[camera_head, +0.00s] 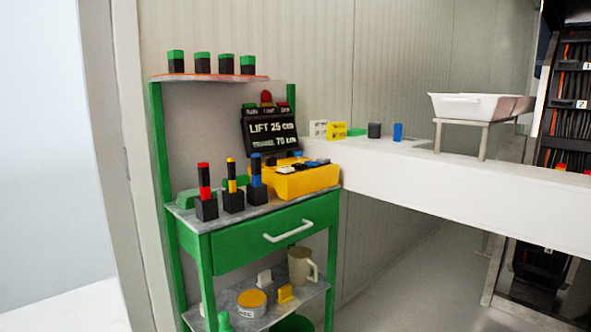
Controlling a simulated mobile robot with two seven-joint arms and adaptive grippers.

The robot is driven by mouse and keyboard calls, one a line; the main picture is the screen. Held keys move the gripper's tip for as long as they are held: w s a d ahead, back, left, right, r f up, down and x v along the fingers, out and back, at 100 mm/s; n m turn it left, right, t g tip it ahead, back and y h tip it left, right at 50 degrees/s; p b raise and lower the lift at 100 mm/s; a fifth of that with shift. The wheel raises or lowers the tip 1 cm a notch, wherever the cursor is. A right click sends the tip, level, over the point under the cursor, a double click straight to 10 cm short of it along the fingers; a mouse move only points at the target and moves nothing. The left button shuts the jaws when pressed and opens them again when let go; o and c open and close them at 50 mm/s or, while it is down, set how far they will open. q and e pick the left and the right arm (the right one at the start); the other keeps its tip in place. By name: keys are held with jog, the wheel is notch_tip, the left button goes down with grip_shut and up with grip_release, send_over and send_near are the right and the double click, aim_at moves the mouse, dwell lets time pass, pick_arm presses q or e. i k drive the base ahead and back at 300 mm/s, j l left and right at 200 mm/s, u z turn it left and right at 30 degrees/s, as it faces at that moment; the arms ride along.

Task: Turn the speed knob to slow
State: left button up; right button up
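I cannot pick out a speed knob for certain. A yellow control box (306,181) with small dark, white and blue parts on top sits at the right end of the green cart's top. A black display (271,131) with "LIFT" and "TRAVEL" lines stands behind it, with a red lamp (266,97) on top. Three upright black levers stand to the left of the box: one with a red band (204,182), one with a yellow band (231,176), one with a blue band (256,172). Neither of my grippers is in view.
The green cart (245,245) has a drawer with a white handle (288,231) and a lower shelf holding a beige mug (301,266) and a yellow-topped tin (251,303). A white counter (450,190) extends right, bearing a white basin (480,106). Floor is open below the counter.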

aim_at(298, 154)
jog(key=i+l+u, duration=0.2)
jog(key=i+l, duration=0.15)
jog(key=i+l+u, duration=0.15)
jog(key=i+l, duration=0.15)
jog(key=l, duration=0.15)
